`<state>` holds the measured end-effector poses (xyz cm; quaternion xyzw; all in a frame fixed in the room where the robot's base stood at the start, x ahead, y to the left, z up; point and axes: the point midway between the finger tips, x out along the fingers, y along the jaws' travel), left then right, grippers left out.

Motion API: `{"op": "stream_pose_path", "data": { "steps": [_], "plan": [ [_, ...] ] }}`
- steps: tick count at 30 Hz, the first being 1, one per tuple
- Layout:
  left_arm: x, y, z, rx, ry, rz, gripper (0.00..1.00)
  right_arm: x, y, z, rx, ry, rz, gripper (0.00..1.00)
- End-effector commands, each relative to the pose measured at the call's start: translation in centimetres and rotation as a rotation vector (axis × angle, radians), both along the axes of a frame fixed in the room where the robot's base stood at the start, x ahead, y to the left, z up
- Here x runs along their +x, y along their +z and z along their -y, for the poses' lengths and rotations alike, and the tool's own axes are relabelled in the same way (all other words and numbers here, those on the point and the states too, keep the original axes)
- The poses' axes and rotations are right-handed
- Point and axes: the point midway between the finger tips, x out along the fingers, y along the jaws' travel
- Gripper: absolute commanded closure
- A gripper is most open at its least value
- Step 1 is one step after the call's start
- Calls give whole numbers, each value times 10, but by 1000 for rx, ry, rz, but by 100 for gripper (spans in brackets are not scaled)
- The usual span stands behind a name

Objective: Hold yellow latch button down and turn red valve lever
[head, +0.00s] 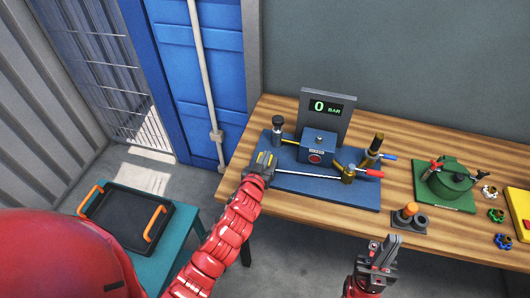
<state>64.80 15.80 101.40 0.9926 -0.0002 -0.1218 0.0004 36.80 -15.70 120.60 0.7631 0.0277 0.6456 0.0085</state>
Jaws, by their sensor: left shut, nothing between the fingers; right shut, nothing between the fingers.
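The red valve lever (369,173) sticks out to the right from a brass valve (348,174) at the front right of the blue board (310,187). My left gripper (264,160) is shut at the board's left end. Small yellow patches show right at its fingertips; I cannot tell whether they are the yellow latch button, which is otherwise hidden, or whether the gripper presses it. My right gripper (388,243) is shut and empty in front of the table's front edge, well apart from the red lever.
A blue box with a red button (315,157) and a display reading 0 BAR (325,107) stand on the board. A blue-handled valve (374,150) is behind the red lever. A dark holder with an orange-topped piece (409,212) and a green unit (449,180) stand right.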

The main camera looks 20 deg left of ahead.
Motion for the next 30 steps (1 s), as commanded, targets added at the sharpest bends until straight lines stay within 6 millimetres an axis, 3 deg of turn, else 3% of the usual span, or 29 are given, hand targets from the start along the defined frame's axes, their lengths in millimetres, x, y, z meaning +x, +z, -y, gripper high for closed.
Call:
{"op": "stream_pose_path", "data": {
  "steps": [9,17,30],
  "plan": [
    [0,-2,0,0,0,0,100,0,-2,0,0,0,0,100],
    [0,-23,-1,0,1,-1,100,0,-28,0,0,0,0,100],
    [-1,-21,0,1,1,-4,100,0,-25,0,0,0,0,100]
  ]
}}
